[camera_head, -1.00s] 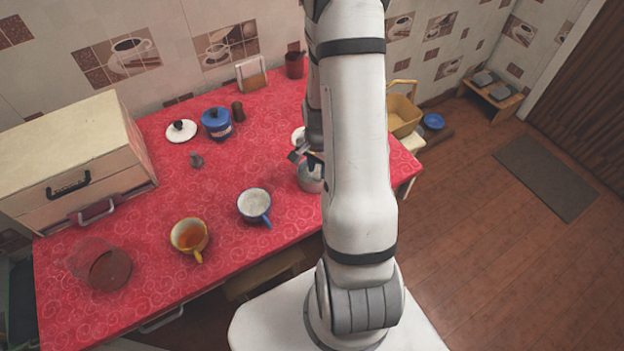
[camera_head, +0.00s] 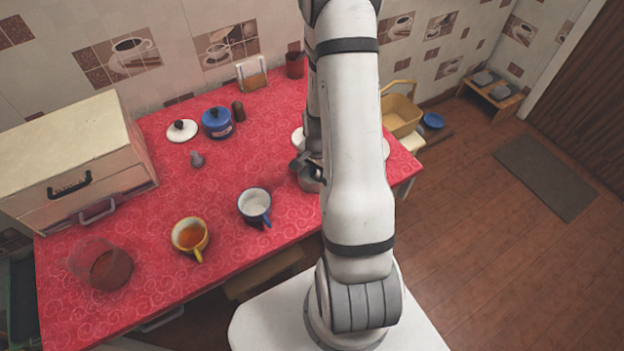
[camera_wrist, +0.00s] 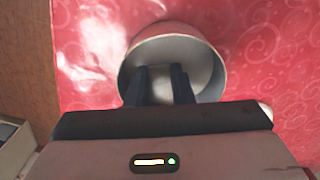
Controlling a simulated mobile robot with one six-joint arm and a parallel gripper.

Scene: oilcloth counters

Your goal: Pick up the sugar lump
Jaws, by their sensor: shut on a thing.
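In the wrist view my gripper (camera_wrist: 160,71) reaches into a round, pale-walled bowl (camera_wrist: 211,78). Its two dark fingers stand a little apart, shut on a small pale block, the sugar lump (camera_wrist: 161,90), inside the bowl. The fingers hide the sides of the lump, and its underside cannot be seen. In the head view my arm hides the fingers and the lump. Only a dark and grey part at the wrist shows left of the arm, over the red counter.
A cream drawer box (camera_head: 65,140) stands at the left. The counter's middle is fairly clear.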

